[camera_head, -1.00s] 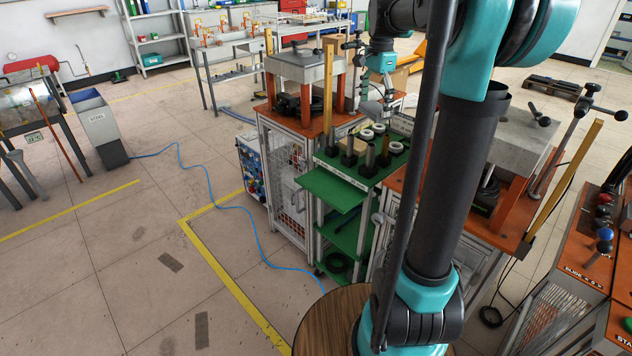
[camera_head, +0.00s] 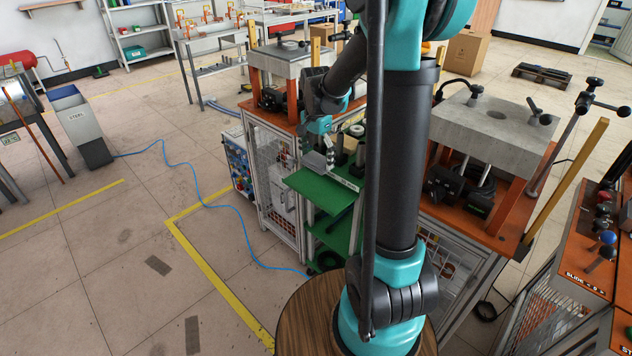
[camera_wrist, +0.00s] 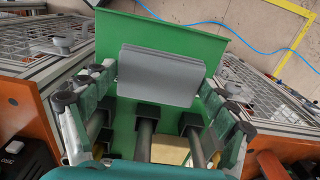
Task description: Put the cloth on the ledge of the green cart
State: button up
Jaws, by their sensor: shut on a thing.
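A grey folded cloth (camera_wrist: 160,80) is held between the fingers of my gripper (camera_wrist: 158,88). The cloth also shows in the head view (camera_head: 314,161), small and partly blended with the gripper (camera_head: 322,154). The green ledge (camera_head: 318,190) juts from the front of the green cart (camera_head: 339,238). In the wrist view the cloth is seen over the ledge (camera_wrist: 215,42), in front of its far edge. I cannot tell whether the cloth touches the ledge. My arm hides part of the cart.
Dark upright posts (camera_wrist: 146,135) stand on the cart's top, close under my gripper. Orange-topped machine tables flank the cart, with wire mesh sides (camera_head: 275,165) at the left. A concrete block (camera_head: 495,117) stands on the right table. The floor ahead of the ledge is clear.

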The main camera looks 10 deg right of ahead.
aim_at(316, 189)
notch_tip(316, 189, down, 10)
jog(key=shift+r, duration=0.15)
dwell(0.3)
jog(key=o, duration=1.1)
jog(key=shift+c, duration=0.2)
notch_tip(316, 189, up, 12)
jog(key=shift+f, duration=0.1)
jog(key=shift+s+d, duration=0.15)
jog(key=shift+s, duration=0.25)
jog(key=s+d+f+n+t, duration=0.2)
jog(key=s+n, duration=0.3)
jog(key=s, duration=0.5)
jog(key=s+d+f+n+t, duration=0.2)
jog(key=s+f+n, duration=0.3)
jog(key=s, duration=0.6)
jog(key=shift+n, duration=0.4)
